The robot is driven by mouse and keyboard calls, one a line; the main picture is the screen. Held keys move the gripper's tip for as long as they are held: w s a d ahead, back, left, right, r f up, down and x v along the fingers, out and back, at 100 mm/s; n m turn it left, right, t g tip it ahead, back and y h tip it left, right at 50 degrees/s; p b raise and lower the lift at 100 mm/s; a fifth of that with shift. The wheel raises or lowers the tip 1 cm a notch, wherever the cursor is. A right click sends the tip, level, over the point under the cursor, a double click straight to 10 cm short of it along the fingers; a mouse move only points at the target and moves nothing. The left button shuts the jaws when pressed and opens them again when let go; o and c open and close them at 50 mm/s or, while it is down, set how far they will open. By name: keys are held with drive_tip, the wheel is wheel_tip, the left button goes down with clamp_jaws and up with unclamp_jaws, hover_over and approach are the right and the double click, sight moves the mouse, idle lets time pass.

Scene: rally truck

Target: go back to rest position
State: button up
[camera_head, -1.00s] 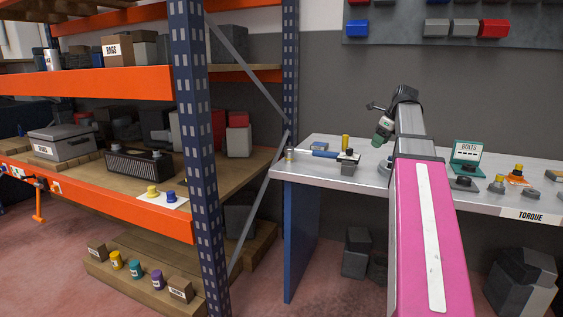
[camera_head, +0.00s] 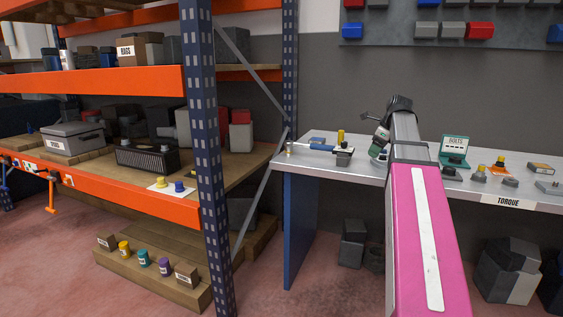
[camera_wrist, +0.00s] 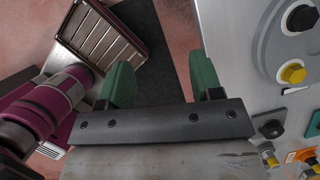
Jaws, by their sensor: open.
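My gripper (camera_head: 381,141) shows at the far end of my pink and grey arm in the head view, over or beside the workbench (camera_head: 330,168). Its green fingers are small and partly hidden there by the arm. In the wrist view my gripper (camera_wrist: 160,82) has its two green fingers well apart, with nothing between them. Below them are dark floor and the bench's edge; the bench top (camera_wrist: 222,30) lies to their right.
An orange and blue shelf rack (camera_head: 120,80) stands at left, its post (camera_head: 205,150) near the bench. A blue-handled tool (camera_head: 322,147), a green bolts box (camera_head: 454,150) and knobs lie on the bench.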

drive_tip(key=s+a+f+n, duration=0.2)
drive_tip(key=a+f+n, duration=0.15)
drive_tip(key=f, duration=0.45)
drive_tip(key=s+a+f+n+g+h, duration=0.1)
drive_tip(key=s+a+f+n, duration=0.2)
drive_tip(key=f, duration=0.5)
drive_tip(key=a+f+n, duration=0.3)
drive_tip(key=f+n, duration=0.2)
drive_tip(key=f, duration=0.4)
drive_tip(key=s+a+f+n+h, duration=0.1)
drive_tip(key=s+a+f+n, duration=0.2)
drive_tip(key=s+f+n, duration=0.3)
drive_tip(key=s+a+f+n+g+h, duration=0.1)
drive_tip(key=s+a+f+n, duration=0.2)
drive_tip(key=s+f+n, duration=0.4)
wheel_tip(320, 180, down, 5)
drive_tip(key=shift+a+r+g, duration=0.1)
drive_tip(key=shift+a+g, duration=0.15)
drive_tip(key=shift+g, duration=0.05)
